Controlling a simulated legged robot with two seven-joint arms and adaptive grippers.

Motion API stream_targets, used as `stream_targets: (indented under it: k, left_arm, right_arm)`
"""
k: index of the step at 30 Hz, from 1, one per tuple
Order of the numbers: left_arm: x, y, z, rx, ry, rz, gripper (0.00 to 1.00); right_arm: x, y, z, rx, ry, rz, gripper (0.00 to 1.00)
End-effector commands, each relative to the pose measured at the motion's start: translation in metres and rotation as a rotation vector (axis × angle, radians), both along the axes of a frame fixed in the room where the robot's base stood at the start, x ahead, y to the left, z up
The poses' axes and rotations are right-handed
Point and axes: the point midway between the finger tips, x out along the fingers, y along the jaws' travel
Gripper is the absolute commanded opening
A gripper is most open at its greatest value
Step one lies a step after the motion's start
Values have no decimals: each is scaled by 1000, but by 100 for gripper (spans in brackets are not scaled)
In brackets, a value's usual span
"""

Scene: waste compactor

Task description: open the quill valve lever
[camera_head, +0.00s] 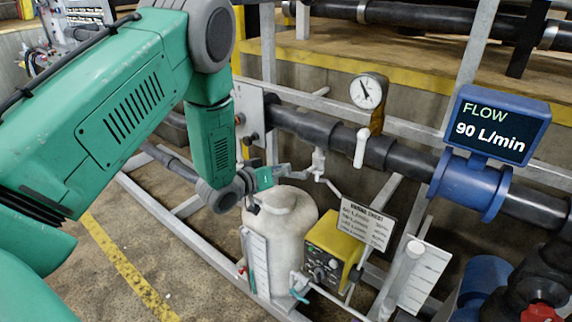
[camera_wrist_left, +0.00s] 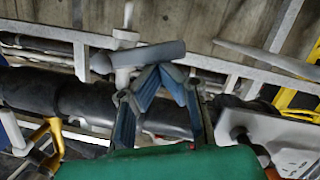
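The quill valve (camera_head: 318,160) is a small white fitting under the dark pipe, with a thin pale lever (camera_head: 331,187) slanting down to the right. In the left wrist view, the white valve stem (camera_wrist_left: 123,55) stands at upper left, and its grey lever (camera_wrist_left: 150,54) crosses just above my fingertips. My left gripper (camera_head: 287,171) reaches the valve from the left, above the white tank. In the wrist view, its fingers (camera_wrist_left: 160,70) lean together at the tips and look shut; whether they touch the lever is unclear. My right gripper is out of view.
A dark pipe (camera_head: 300,130) runs behind the valve, with a pressure gauge (camera_head: 368,91) and a second white handle (camera_head: 361,147) to the right. The white tank (camera_head: 282,218) and yellow control box (camera_head: 333,249) stand below. A blue flow meter (camera_head: 470,186) reads 90 L/min.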

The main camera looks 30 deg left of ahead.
Motion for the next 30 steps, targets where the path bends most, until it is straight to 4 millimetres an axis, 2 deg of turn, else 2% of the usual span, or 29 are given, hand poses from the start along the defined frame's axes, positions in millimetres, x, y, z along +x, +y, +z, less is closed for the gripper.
stream_targets:
  k: [14,30]
  left_arm:
    - [-1,-3,-30,-454,38,2,0]
    - [-2,-21,-54,-941,76,0,0]
  right_arm:
    - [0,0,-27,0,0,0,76]
    - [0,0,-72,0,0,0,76]
